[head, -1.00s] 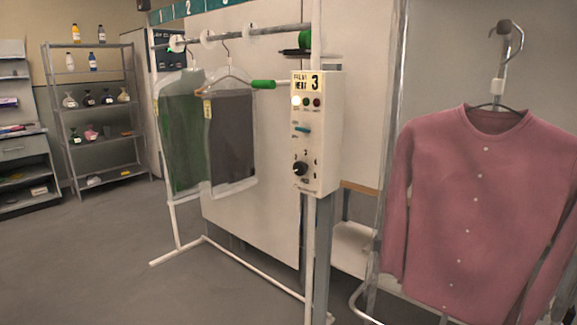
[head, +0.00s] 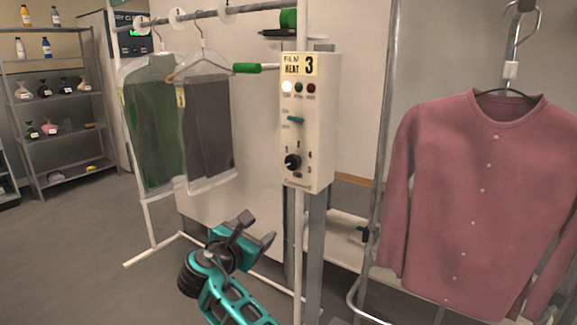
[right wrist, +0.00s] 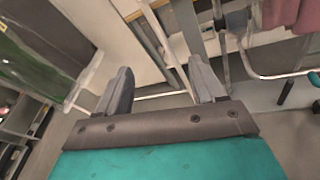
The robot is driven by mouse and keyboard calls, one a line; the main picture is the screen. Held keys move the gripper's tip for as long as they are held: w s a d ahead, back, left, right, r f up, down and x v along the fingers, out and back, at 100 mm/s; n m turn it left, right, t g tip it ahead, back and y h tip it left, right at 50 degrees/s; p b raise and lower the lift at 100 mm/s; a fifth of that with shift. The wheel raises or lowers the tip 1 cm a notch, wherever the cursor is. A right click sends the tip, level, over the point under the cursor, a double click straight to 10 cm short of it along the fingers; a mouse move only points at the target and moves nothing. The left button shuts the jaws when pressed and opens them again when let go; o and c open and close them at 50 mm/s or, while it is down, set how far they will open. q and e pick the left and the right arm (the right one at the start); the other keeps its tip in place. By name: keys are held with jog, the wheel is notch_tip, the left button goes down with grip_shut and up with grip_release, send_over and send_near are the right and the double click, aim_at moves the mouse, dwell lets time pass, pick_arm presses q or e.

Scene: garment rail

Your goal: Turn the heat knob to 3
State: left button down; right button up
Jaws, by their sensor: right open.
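The heat knob (head: 292,162) is a small black dial low on the front of a white control box (head: 318,130). The box stands on a post and carries a "HEAT 3" label (head: 309,64). Small marks ring the knob, but its pointer is too small to read surely. My right gripper (head: 258,228) is open and empty, below and left of the box, apart from the knob. In the right wrist view its two grey fingers (right wrist: 160,80) are spread with nothing between them; the knob does not show there. My left gripper is not in view.
A teal switch (head: 295,119) and indicator lights sit above the knob. Bagged garments (head: 155,125) hang from the rail (head: 195,14) at the left. A pink cardigan (head: 480,190) hangs close on the right. A metal shelf (head: 50,110) stands far left, with open floor before it.

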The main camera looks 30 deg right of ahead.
aim_at(291, 163)
notch_tip(291, 163, up, 11)
jog(key=g+h, duration=0.2)
jog(key=h, duration=0.2)
jog(key=shift+n, duration=0.4)
jog(key=x, duration=1.2)
jog(key=shift+s+r, duration=0.15)
jog(key=shift+r, duration=0.05)
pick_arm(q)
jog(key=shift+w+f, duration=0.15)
pick_arm(e)
jog(key=shift+x, duration=0.75)
jog(key=shift+c, duration=0.2)
jog(key=c, duration=1)
